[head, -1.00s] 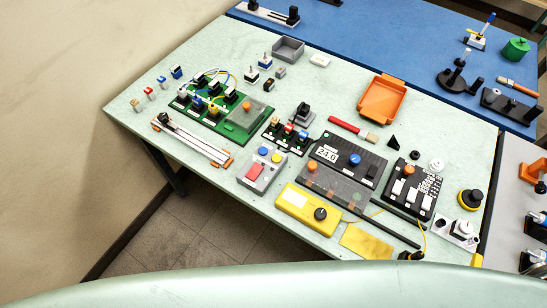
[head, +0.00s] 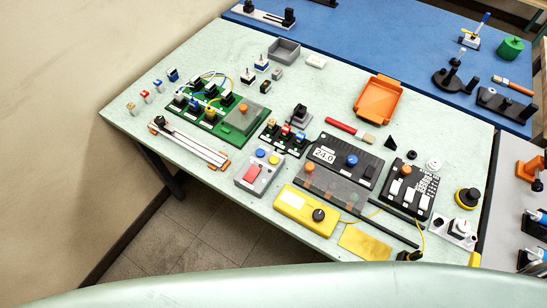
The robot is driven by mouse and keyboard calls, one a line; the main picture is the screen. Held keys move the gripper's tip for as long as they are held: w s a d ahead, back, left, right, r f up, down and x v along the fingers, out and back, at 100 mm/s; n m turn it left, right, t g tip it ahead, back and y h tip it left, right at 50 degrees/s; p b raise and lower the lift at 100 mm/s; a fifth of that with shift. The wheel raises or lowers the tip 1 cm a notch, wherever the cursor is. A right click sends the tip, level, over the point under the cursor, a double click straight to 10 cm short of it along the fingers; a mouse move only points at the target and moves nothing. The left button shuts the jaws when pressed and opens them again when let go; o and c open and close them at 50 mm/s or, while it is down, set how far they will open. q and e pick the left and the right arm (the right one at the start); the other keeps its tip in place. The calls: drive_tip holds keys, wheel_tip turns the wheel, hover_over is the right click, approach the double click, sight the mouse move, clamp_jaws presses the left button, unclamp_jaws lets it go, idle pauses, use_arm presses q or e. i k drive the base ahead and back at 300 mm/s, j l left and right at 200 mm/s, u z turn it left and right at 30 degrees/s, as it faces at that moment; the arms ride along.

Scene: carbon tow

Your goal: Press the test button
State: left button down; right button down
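Several button-bearing devices lie on the pale green table, and I cannot tell which one carries the test button. A grey control box (head: 260,170) has a red rocker, a blue button and a yellow button on top. A green circuit board (head: 212,113) carries an orange knob under a clear cover. A black panel (head: 345,157) reads 24.0 and has a blue knob, with an orange knob (head: 308,168) under a clear cover in front. Another black panel (head: 408,190) has an orange knob and white blocks. Neither of my grippers is in view.
A yellow meter (head: 306,209) with a black dial lies near the front edge. A yellow-and-black round button (head: 467,197) stands at the right. An orange tray (head: 378,101) and a red-handled brush (head: 350,130) lie behind. A blue table (head: 410,60) adjoins at the back.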

sight(274, 160)
drive_tip(key=i+j, duration=0.15)
drive_tip(key=j, duration=0.2)
drive_tip(key=i+j, duration=0.15)
drive_tip(key=j, duration=0.2)
drive_tip(key=i+j, duration=0.15)
drive_tip(key=j, duration=0.2)
drive_tip(key=i+j, duration=0.15)
drive_tip(key=j, duration=0.2)
drive_tip(key=i+j, duration=0.15)
drive_tip(key=j, duration=0.2)
drive_tip(key=z, duration=1.25)
